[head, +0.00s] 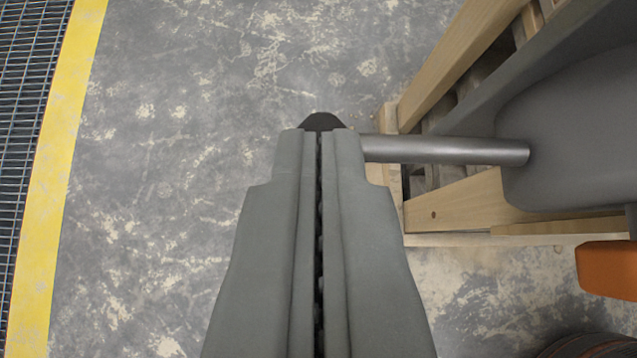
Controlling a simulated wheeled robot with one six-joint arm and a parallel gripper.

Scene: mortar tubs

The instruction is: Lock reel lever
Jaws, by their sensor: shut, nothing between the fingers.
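The reel lever appears as a grey metal rod (450,150) that comes out of a dark grey rounded body (575,130) on the right and runs left. A black end knob (323,121) shows just past my fingertips. My gripper (320,135) is shut and empty, its two grey fingers pressed together. Its tips overlap the left end of the lever in the picture and hide where the rod joins the knob. I cannot tell whether the tips touch the lever.
A wooden pallet (460,208) lies under the grey body. An orange part (607,268) and a dark round edge (590,346) are at the lower right. Speckled concrete floor (190,130) is clear to the left, up to a yellow stripe (55,180) and a metal grating (25,120).

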